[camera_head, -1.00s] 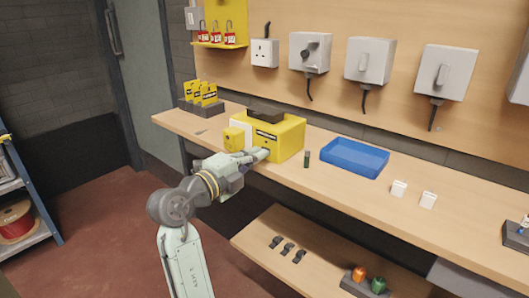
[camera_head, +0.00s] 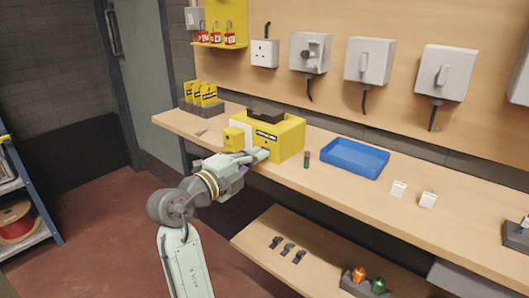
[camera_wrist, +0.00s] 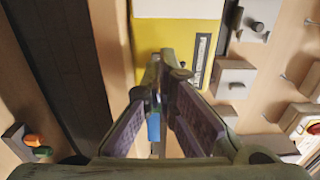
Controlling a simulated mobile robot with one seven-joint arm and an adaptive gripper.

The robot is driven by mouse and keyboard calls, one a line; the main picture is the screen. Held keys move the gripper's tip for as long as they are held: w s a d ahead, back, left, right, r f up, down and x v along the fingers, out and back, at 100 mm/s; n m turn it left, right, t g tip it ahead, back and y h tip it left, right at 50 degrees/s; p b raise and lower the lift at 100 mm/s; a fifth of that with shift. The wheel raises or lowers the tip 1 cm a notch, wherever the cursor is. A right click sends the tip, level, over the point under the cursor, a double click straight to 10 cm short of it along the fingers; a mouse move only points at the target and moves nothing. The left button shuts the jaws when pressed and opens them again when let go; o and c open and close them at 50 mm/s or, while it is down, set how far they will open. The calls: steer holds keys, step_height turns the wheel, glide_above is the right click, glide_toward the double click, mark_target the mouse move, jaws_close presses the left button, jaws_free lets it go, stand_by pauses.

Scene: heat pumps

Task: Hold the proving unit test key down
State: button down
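A yellow box (camera_head: 284,138) with a black handle and a dark label stands on the bench; I take it for the proving unit. It also shows in the wrist view (camera_wrist: 160,36), with its dark label strip (camera_wrist: 200,57) beside my fingertips. My gripper (camera_head: 264,154) is at the box's lower front face. In the wrist view my gripper (camera_wrist: 162,62) has its fingertips together, with nothing seen between them. They overlap the yellow face; I cannot tell whether they touch it. No test key can be made out; the fingers may hide it.
A small yellow unit (camera_head: 233,138) stands at the box's left. Yellow cards (camera_head: 206,95) stand behind left. Switch boxes (camera_head: 370,61) hang on the wall. A lower shelf (camera_head: 272,262) lies below the bench.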

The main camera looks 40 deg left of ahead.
steer(key=shift+w+b, duration=0.4)
steer(key=shift+w, duration=0.1)
stand_by(0.4)
steer(key=shift+b, duration=0.55)
stand_by(2.0)
steer(key=s+b, duration=0.3)
steer(key=s, duration=0.4)
steer(key=shift+a, duration=0.25)
stand_by(0.3)
stand_by(0.5)
